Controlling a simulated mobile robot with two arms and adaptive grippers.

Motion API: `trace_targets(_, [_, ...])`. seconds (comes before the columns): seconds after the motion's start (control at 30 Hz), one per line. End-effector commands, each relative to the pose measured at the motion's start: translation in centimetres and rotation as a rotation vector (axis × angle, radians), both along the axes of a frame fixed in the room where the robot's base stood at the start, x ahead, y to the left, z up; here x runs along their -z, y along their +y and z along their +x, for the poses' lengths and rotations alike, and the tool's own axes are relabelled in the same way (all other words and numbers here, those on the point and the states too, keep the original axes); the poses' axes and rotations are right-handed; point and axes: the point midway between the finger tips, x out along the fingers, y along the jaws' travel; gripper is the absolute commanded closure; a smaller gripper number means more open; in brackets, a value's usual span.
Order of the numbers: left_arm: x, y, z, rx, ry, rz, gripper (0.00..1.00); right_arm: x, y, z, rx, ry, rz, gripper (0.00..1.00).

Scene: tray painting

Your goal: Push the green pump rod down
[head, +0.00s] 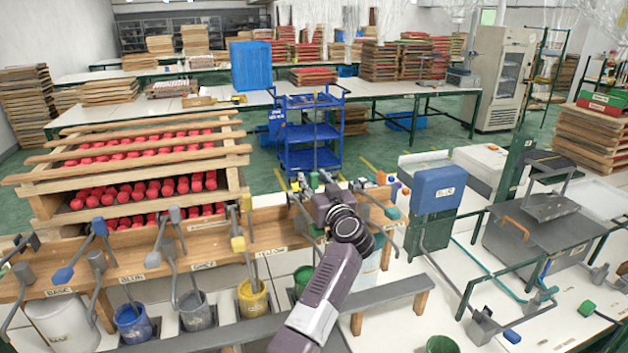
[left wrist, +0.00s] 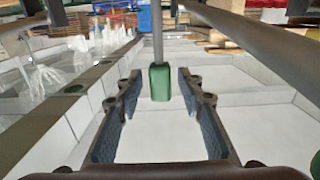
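The green pump rod shows in the left wrist view as a thin grey rod (left wrist: 158,35) with a green block (left wrist: 159,84) at its end. My left gripper (left wrist: 158,76) is open there, with one finger on each side of the green block and a gap on both sides. In the head view my left gripper (head: 322,205) is over the wooden pump rail and hides most of the green pump. A green bucket (head: 302,279) stands below, partly behind my arm. My right gripper is in neither view.
Other pumps stand along the wooden rail (head: 205,253), with a yellow handle (head: 238,244) and a blue handle (head: 63,275) to the left. A yellow bucket (head: 253,302) is close by. A blue box (head: 437,190) on a green stand is to the right.

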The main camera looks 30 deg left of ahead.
Motion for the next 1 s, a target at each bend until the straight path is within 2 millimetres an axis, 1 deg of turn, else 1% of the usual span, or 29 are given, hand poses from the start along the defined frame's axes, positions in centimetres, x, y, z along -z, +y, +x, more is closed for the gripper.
trace_targets(0.1, [0.0,0.0,0.0,0.0,0.0,0.0,0.65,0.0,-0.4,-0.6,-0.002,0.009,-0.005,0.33])
trace_targets(0.23, [0.0,-0.8,-0.6,0.001,-0.001,-0.001,0.65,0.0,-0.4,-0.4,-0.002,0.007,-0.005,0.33])
trace_targets(0.5, [0.1,-4.0,-3.4,0.001,0.0,-0.003,0.65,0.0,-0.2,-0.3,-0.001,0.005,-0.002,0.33])
trace_targets(0.63, [0.0,-5.3,-4.4,0.002,-0.001,-0.001,0.65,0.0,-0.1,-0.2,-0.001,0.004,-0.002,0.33])
trace_targets(0.8, [0.0,-5.7,-4.9,0.0,0.0,0.0,0.65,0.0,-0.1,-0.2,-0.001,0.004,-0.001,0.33])
trace_targets(1.0, [0.0,-5.8,-4.9,0.0,0.0,0.0,0.65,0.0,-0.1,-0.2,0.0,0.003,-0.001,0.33])
